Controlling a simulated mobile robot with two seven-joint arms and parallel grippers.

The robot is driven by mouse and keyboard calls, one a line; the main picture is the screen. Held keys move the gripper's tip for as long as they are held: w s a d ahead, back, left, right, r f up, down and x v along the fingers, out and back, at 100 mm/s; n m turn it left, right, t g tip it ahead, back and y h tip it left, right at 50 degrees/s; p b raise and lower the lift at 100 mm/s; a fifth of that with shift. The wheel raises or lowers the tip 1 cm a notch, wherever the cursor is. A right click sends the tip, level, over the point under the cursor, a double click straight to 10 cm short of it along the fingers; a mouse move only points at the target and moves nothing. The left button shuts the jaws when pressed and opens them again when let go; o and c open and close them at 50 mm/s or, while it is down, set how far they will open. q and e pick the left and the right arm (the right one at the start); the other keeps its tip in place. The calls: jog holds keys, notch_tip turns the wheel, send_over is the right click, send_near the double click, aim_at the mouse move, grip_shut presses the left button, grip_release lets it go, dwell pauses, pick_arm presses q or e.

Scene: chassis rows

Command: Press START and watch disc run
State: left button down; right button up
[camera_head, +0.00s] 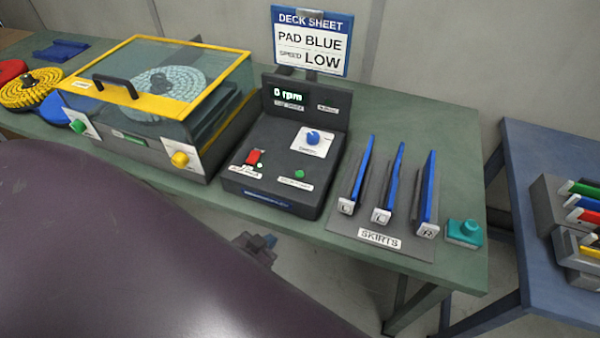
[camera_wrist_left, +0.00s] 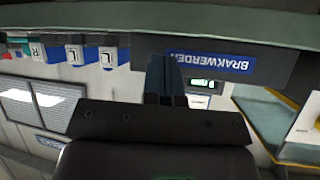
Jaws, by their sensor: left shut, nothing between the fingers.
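The dark control box (camera_head: 272,190) stands on the green bench. Its display (camera_head: 288,96) reads "0 rpm". On its top are a green button (camera_head: 300,174), a red switch (camera_head: 254,157) and a blue knob (camera_head: 313,136); the small labels are too small to read. The disc (camera_head: 165,82), pale and ringed, lies under the clear yellow-framed lid (camera_head: 225,70), which is closed. My left gripper (camera_head: 262,243) is shut and empty, low in front of the bench edge, apart from the box. In the left wrist view its fingers (camera_wrist_left: 166,78) point towards the box front (camera_wrist_left: 268,62), seen upside down.
A deck sheet (camera_head: 312,42) reads "PAD BLUE, SPEED LOW". Several blue skirts (camera_head: 392,185) stand right of the box, with a teal block (camera_head: 464,232) beside them. Yellow and red discs (camera_head: 28,88) lie far left. A blue table (camera_head: 545,150) stands right, across a gap.

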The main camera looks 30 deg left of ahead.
jog(key=shift+f+b, duration=0.65)
jog(key=shift+f, duration=0.05)
pick_arm(q)
jog(key=w+d+r+m+g+h+b, duration=0.1)
jog(key=w+d+r+m+h+b, duration=0.1)
jog(key=w+r+m+h, duration=0.5)
jog(key=w+d+r+m+g+h+b, duration=0.1)
jog(key=w+d+r+m+h+b, duration=0.1)
jog(key=w+r+m+h, duration=0.55)
jog(key=w+a+r+m+g+y+b, duration=0.1)
jog(key=w+a+r+g+y, duration=0.1)
jog(key=a+y, duration=0.6)
jog(key=shift+w+r+m+g+b, duration=0.25)
jog(key=shift+w+m+g+b, duration=0.2)
jog(key=shift+w, duration=0.7)
pick_arm(e)
jog(key=shift+g, duration=0.3)
jog(key=f, duration=0.4)
jog(key=s+f, duration=0.1)
jog(key=f, duration=0.2)
jog(key=shift+f, duration=0.1)
